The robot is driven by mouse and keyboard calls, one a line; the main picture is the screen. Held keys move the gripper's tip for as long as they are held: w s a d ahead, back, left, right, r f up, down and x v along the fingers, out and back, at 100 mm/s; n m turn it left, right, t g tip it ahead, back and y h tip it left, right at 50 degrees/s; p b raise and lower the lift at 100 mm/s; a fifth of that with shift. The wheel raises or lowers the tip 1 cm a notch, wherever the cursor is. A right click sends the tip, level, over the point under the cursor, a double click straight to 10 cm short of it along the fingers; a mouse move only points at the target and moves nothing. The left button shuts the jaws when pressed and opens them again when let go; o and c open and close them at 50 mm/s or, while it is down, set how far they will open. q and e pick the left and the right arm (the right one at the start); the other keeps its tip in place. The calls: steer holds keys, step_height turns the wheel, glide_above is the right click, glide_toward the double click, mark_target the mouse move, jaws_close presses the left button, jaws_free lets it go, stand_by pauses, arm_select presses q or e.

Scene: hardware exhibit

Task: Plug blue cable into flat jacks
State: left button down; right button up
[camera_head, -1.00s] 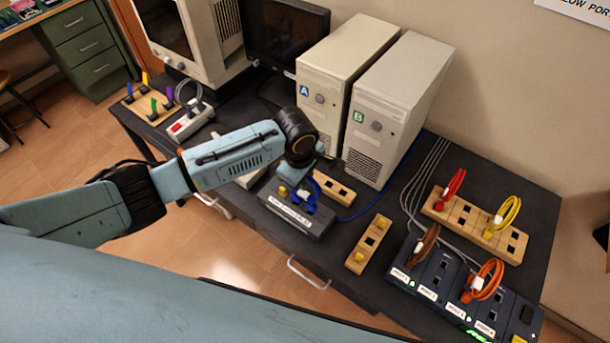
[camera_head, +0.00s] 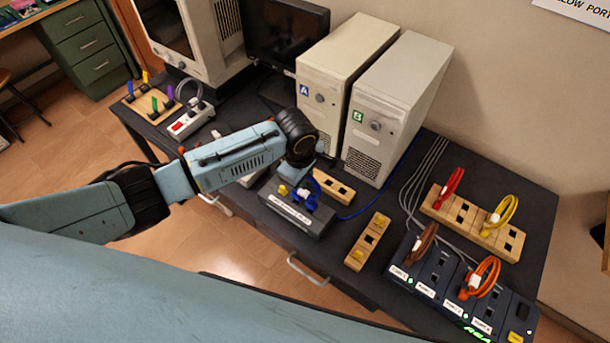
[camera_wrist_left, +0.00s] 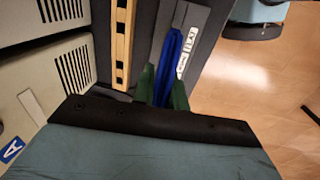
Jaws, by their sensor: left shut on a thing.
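The blue cable (camera_head: 312,196) is looped at a dark grey jack box (camera_head: 295,217) with a white label and yellow plugs on top. A blue strand runs right along the table toward the computer towers. My left gripper (camera_head: 296,180) is over the box, and its fingertips are largely hidden by the wrist. In the left wrist view my green fingers (camera_wrist_left: 163,88) are shut on the blue cable (camera_wrist_left: 171,60), with the grey box (camera_wrist_left: 202,28) behind it. I cannot tell whether its plug is seated in a jack. My right gripper is not in view.
Wooden jack blocks stand behind (camera_head: 333,187) and to the right (camera_head: 367,241) of the box. Computer towers A (camera_head: 335,60) and B (camera_head: 395,105) stand close behind. A dark port panel (camera_head: 455,290) with brown and orange cables is at right front.

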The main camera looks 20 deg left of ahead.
arm_select(q)
steer(key=shift+f, duration=0.35)
stand_by(0.7)
steer(key=shift+p, duration=0.35)
steer(key=shift+p, duration=0.35)
steer(key=shift+f, duration=0.7)
stand_by(1.2)
stand_by(0.4)
steer(key=c, duration=1.3)
jaws_free()
steer(key=shift+c, duration=0.2)
steer(key=shift+o, duration=0.4)
steer(key=o, duration=0.6)
